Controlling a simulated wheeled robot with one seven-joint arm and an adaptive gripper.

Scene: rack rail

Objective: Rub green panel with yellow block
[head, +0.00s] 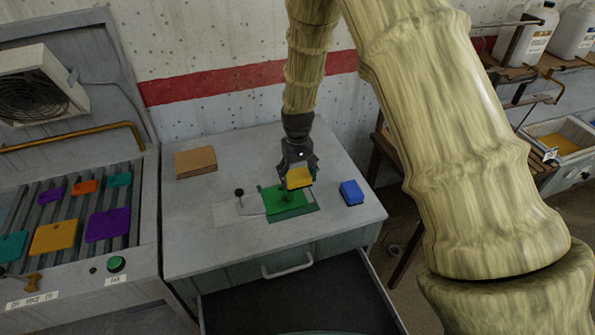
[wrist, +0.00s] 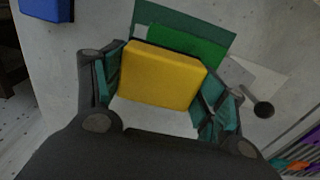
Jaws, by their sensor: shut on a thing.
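The green panel (head: 284,201) lies on the grey cabinet top, on a darker green base that shows along its edge. A dark smudge shows on the panel near its middle. My gripper (head: 298,178) is shut on the yellow block (head: 300,179) and holds it over the panel's upper right part. In the wrist view the yellow block (wrist: 163,75) sits between the two fingers, and the green panel (wrist: 187,45) shows beyond it, partly hidden by the block. I cannot tell whether the block touches the panel.
A blue block (head: 352,192) lies right of the panel. A brown block (head: 196,162) lies at the back left. An open drawer (head: 300,305) juts out below the cabinet top. A rack with colored plates (head: 54,237) stands left.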

